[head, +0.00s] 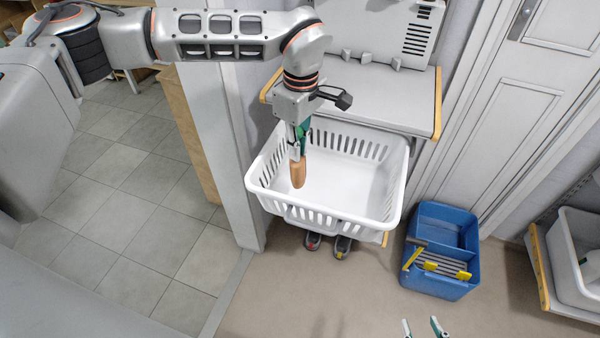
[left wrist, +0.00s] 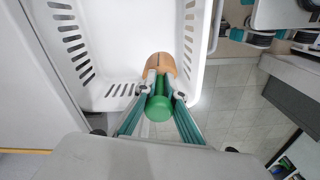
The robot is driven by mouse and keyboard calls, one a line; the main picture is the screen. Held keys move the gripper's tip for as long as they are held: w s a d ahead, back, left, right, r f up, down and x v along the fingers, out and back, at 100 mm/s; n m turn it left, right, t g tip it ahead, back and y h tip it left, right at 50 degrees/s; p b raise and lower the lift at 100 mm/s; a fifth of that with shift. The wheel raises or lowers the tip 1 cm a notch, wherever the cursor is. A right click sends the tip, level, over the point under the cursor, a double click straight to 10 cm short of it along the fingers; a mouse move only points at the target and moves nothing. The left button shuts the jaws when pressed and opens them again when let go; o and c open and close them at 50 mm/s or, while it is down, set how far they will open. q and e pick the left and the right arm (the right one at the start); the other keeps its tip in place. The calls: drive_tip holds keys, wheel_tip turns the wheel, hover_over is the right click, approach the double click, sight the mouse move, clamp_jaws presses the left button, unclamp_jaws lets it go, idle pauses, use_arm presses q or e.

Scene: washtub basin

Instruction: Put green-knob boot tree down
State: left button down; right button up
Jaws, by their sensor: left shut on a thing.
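The green-knob boot tree has a tan wooden end (head: 298,174) pointing down and a green knob at its upper end. My left gripper (head: 298,150) is shut on it and holds it over the white slatted basket (head: 398,190), toward its left side. The left wrist view shows the green knob (left wrist: 158,108) between the teal fingers, with the wooden part beyond. I cannot tell whether the wood touches the basket. My right gripper (head: 422,328) shows only its two teal fingertips at the bottom edge, spread apart with nothing visible between them.
A blue divided caddy (head: 440,250) stands on the floor right of the basket. Two dark shoes (head: 328,244) sit under the basket's front. A wood-edged grey shelf (head: 385,100) is behind it. A white bin (head: 570,260) is at far right. The floor in front is clear.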

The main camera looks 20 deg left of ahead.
sight(300, 131)
use_arm(q)
wheel_tip(300, 131, down, 4)
drive_tip(key=shift+f, duration=0.2)
wheel_tip(300, 131, down, 4)
drive_tip(key=shift+b, duration=0.45)
use_arm(e)
drive_tip(key=shift+s+d+f, duration=0.15)
drive_tip(key=shift+s+f, duration=0.05)
drive_tip(key=shift+f, duration=0.25)
use_arm(q)
drive_tip(key=shift+f, duration=0.25)
drive_tip(key=c, duration=2.1)
unclamp_jaws()
drive_tip(key=r, duration=0.6)
drive_tip(key=r+p, duration=0.1)
drive_tip(key=r, duration=0.4)
drive_tip(key=shift+d+r, duration=0.2)
drive_tip(key=shift+r, duration=0.5)
use_arm(e)
drive_tip(key=shift+s+a+r, duration=0.25)
drive_tip(key=shift+r, duration=0.1)
